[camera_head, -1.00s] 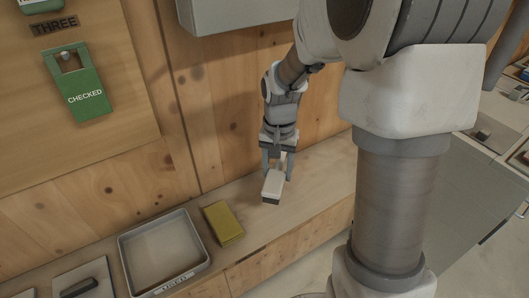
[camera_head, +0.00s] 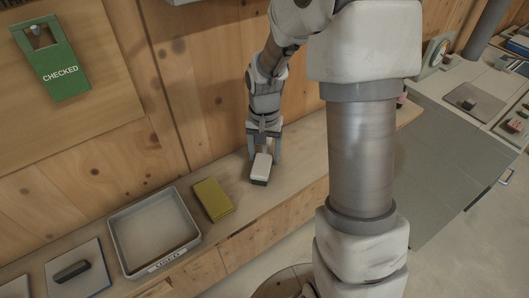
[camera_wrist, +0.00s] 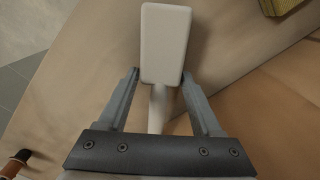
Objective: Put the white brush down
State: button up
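The white brush (camera_head: 262,165) is at my gripper (camera_head: 264,155) over the wooden shelf (camera_head: 310,152). Its pale block has a dark underside and is low, at or close to the shelf top; contact is hard to tell. In the wrist view, the brush's block (camera_wrist: 165,45) lies at the tips of my gripper (camera_wrist: 160,75), with its narrow handle (camera_wrist: 158,108) running back between the fingers. Both fingertips appear to meet the sides of the block, so my gripper looks shut on it. The underside is hidden in the wrist view.
A yellow block (camera_head: 212,199) lies left of the brush. A grey tray labelled USED (camera_head: 192,240) and a board (camera_head: 98,262) with a dark block (camera_head: 71,271) are farther left. The wooden wall (camera_head: 225,90) is behind. Shelf to the right looks bare up to my arm.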

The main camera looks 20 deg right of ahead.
aim_at(264, 152)
jog(key=shift+o, duration=1.1)
notch_tip(264, 152, up, 7)
jog(key=shift+r+p, duration=0.2)
jog(key=shift+p, duration=0.2)
jog(key=s+a+r+n+t, duration=0.1)
jog(key=s+r+n+t, duration=0.4)
jog(key=s+r, duration=0.9)
jog(key=s, duration=0.4)
jog(key=shift+a+r+n+t, duration=0.15)
jog(key=shift+a+n+t, duration=0.1)
jog(key=shift+n+t, duration=0.05)
